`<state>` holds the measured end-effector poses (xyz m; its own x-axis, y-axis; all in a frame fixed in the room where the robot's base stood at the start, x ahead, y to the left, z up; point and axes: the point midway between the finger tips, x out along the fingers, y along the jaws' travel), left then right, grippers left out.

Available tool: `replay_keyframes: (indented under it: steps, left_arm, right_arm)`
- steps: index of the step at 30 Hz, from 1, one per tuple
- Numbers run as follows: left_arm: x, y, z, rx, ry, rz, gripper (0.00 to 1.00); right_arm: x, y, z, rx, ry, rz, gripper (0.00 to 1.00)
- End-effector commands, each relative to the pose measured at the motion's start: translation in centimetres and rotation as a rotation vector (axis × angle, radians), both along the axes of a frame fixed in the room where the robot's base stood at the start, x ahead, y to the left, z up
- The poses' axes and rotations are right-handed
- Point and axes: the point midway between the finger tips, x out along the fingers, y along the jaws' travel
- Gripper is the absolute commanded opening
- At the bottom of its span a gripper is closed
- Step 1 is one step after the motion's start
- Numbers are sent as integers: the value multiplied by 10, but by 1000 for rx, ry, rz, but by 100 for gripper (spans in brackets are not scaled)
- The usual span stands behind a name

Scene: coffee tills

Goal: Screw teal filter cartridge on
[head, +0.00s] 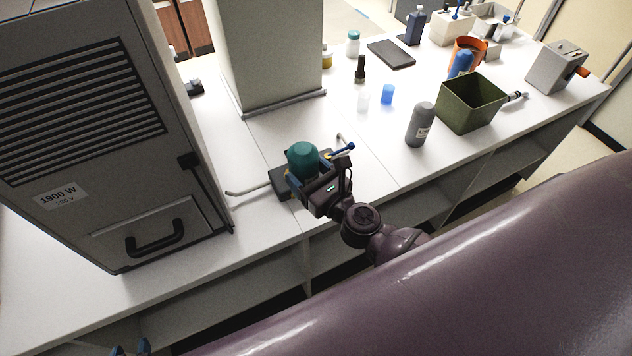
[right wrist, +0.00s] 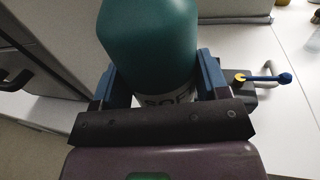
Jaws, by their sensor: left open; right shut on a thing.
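The teal filter cartridge (head: 302,155) stands upright on the counter in the head view, at a dark block with pipes (head: 281,183). It fills the top middle of the right wrist view (right wrist: 150,35), where a white printed band shows low on it. My right gripper (head: 306,180) is shut on the cartridge, one blue finger on each side. The joint between cartridge and block is hidden, so I cannot tell whether they are engaged. A blue lever with a yellow hub (right wrist: 262,77) is beside the cartridge. My left gripper (head: 131,349) shows only its blue fingertips, open, at the bottom left edge.
A large grey machine (head: 90,130) stands left of the cartridge, and a grey column (head: 270,55) behind it. A grey bottle (head: 420,125), an olive bin (head: 470,105) and small containers stand to the right. The counter (head: 365,165) is clear just right of the block.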

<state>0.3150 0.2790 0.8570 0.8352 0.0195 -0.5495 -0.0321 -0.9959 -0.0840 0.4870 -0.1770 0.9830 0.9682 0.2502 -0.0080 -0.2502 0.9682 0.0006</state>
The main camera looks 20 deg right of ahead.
Motion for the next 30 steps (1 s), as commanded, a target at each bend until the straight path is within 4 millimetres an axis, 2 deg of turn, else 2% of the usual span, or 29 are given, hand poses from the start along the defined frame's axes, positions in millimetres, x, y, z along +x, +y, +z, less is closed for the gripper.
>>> replay_keyframes:
  steps: [9,18,24,30]
  left_arm:
    - [-2,0,3,0,5,0,43]
    - [-2,0,3,1,2,1,43]
    - [-2,0,4,-1,1,1,43]
    - [-2,0,4,-1,0,1,43]
  right_arm:
    - [47,2,2,1,-3,0,42]
    - [85,3,1,1,-3,1,42]
    - [98,3,1,1,-2,0,42]
    - [101,3,1,1,-2,0,42]
